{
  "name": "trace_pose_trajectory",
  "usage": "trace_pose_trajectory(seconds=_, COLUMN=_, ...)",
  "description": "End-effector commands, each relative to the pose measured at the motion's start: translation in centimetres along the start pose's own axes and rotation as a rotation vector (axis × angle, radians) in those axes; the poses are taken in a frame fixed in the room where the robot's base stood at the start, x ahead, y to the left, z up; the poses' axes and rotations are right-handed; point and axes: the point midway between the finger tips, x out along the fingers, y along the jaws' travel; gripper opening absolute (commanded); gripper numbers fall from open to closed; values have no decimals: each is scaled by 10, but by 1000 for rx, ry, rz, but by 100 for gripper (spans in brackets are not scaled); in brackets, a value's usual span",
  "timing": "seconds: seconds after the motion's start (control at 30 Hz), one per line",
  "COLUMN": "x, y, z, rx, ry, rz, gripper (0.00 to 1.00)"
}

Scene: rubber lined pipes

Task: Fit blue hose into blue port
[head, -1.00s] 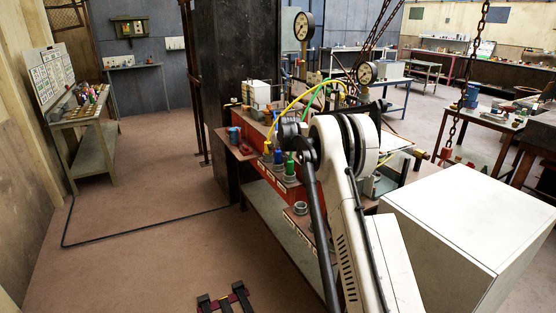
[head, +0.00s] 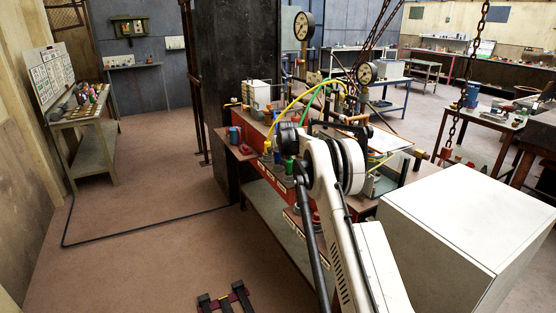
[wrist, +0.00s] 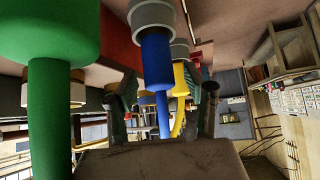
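In the wrist view, which looks upside down, a blue plug with a thinner blue hose (wrist: 157,62) runs from a grey collar (wrist: 152,14). I cannot tell how deep the plug sits in the collar. My gripper (wrist: 168,92) has its two dark fingers apart, one on each side of the blue hose, with visible gaps. I cannot tell how far the hose is from the fingers in depth. In the head view, a blue piece (head: 278,157) stands on the red bench between yellow and green ones. My arm hides my gripper there.
A large green plug and hose (wrist: 50,35) is close on the left in the wrist view. A yellow hose (wrist: 181,80) passes behind the blue one. In the head view, a yellow hose (head: 300,97) arches over the bench, and a white cabinet (head: 450,220) stands at right.

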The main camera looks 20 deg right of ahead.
Motion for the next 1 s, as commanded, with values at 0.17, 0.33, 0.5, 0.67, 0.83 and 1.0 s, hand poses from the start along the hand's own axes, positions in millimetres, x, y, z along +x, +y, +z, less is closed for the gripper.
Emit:
trace_pose_trajectory(seconds=0.17, x=0, y=0, z=0, rx=0, ry=0, rz=0, gripper=22)
trace_pose_trajectory(seconds=0.33, x=0, y=0, z=0, rx=0, ry=0, rz=0, gripper=0)
trace_pose_trajectory(seconds=0.5, x=0, y=0, z=0, rx=0, ry=0, rz=0, gripper=0)
trace_pose_trajectory(seconds=0.67, x=-1, y=0, z=-1, rx=0, ry=0, rz=0, gripper=0)
trace_pose_trajectory(seconds=0.83, x=-8, y=0, z=-8, rx=0, ry=0, rz=0, gripper=0)
trace_pose_trajectory(seconds=1.0, x=-26, y=0, z=-26, rx=0, ry=0, rz=0, gripper=0)
